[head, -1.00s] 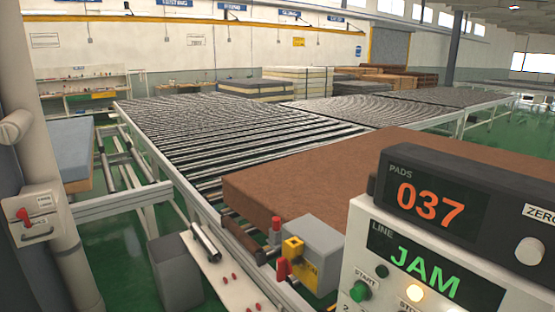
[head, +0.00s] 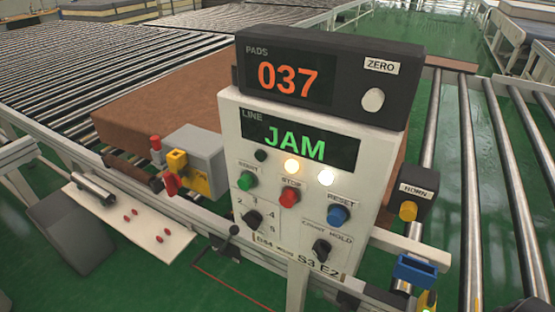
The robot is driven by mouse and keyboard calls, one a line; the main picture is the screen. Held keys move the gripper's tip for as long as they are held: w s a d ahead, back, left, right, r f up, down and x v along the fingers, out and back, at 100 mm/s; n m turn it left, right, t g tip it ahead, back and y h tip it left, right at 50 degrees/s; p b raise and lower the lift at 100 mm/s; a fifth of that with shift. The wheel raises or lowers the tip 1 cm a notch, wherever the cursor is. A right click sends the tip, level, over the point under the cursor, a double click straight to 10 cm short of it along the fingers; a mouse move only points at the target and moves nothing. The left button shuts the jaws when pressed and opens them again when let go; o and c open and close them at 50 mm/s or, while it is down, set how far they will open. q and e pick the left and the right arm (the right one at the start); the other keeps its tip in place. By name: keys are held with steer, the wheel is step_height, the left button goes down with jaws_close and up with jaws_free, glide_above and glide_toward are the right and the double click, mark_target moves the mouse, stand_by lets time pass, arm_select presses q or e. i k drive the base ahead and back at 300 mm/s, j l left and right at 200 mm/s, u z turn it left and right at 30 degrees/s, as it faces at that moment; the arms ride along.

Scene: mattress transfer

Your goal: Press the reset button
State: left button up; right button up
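The blue reset button (head: 338,215) sits on the lower right of the white control panel (head: 232,131), under a RESET label. The panel's line display (head: 297,143) reads JAM in green. Left of the reset button are a red stop button (head: 290,196) and a green start button (head: 247,180). Two lamps (head: 292,166) above the buttons glow. Neither of my grippers shows in the head view.
A dark counter box (head: 330,75) reading 037, with a ZERO knob, sits on the panel. A brown pad (head: 145,110) lies on the roller conveyor (head: 60,70) behind. A yellow horn button (head: 408,211) stands to the right. Green floor (head: 400,150) shows beyond.

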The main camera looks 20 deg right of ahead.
mark_target(335, 217)
steer(key=z, duration=1.15)
